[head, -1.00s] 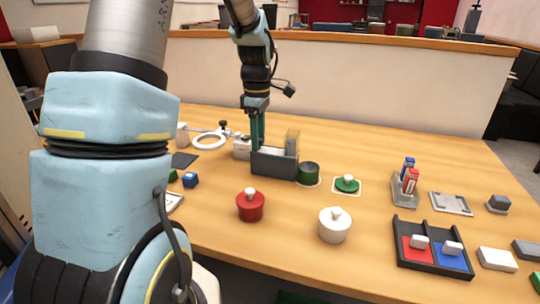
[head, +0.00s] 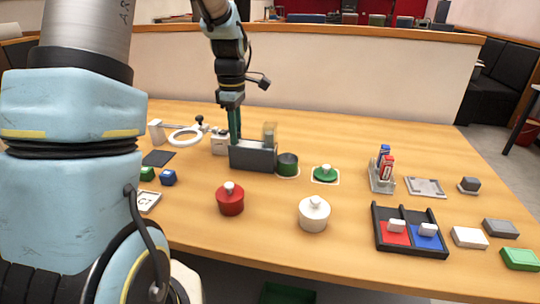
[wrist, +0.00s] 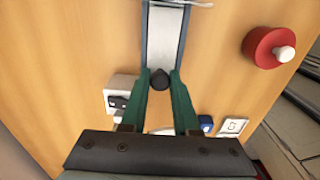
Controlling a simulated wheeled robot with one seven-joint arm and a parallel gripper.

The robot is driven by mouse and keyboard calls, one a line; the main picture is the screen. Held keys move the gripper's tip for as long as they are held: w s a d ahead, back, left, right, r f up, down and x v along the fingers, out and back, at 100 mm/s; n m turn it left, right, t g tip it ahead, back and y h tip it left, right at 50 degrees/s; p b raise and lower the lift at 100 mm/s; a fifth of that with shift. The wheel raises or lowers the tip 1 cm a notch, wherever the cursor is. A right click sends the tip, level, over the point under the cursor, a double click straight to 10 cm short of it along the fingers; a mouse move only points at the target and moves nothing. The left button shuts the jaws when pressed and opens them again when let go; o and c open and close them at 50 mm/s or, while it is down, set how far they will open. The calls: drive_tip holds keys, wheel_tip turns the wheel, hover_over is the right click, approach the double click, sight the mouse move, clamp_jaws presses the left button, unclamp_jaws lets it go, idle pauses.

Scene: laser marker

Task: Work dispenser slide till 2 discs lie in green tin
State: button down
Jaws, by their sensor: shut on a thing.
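The dispenser is a long dark grey box (head: 253,157) with a clear upright tube (head: 269,132) at its right end. My gripper (head: 235,138) points down at the box's left end. In the wrist view, my gripper (wrist: 160,76) is shut on the dark round slide knob (wrist: 160,80), at the near end of the dispenser's pale channel (wrist: 165,35). The open green tin (head: 288,166) stands just right of the dispenser, and its inside is too dark to count discs. Its green lid (head: 325,175) with a pale knob lies to the right on a white-edged patch.
A red tin (head: 230,203) and a white tin (head: 314,217) stand in front. A black tray (head: 411,250) with red and blue compartments is at front right. A white ring (head: 185,138) on a stand and a small pale box (head: 220,145) are left of the dispenser.

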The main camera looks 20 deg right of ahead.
sight(250, 144)
drive_tip(key=shift+d, duration=0.1)
drive_tip(key=shift+s+d, duration=0.5)
drive_tip(key=shift+d, duration=0.4)
drive_tip(key=shift+s+d, duration=0.5)
drive_tip(key=shift+d, duration=0.35)
drive_tip(key=shift+a, duration=0.1)
drive_tip(key=shift+w+a+p, duration=0.3)
drive_tip(key=shift+w+a, duration=0.2)
drive_tip(key=shift+a, duration=0.35)
drive_tip(key=shift+w+a+p, duration=0.3)
drive_tip(key=shift+w+a, duration=0.2)
drive_tip(key=shift+a, duration=0.35)
drive_tip(key=shift+w+a, duration=0.1)
drive_tip(key=shift+a, duration=0.05)
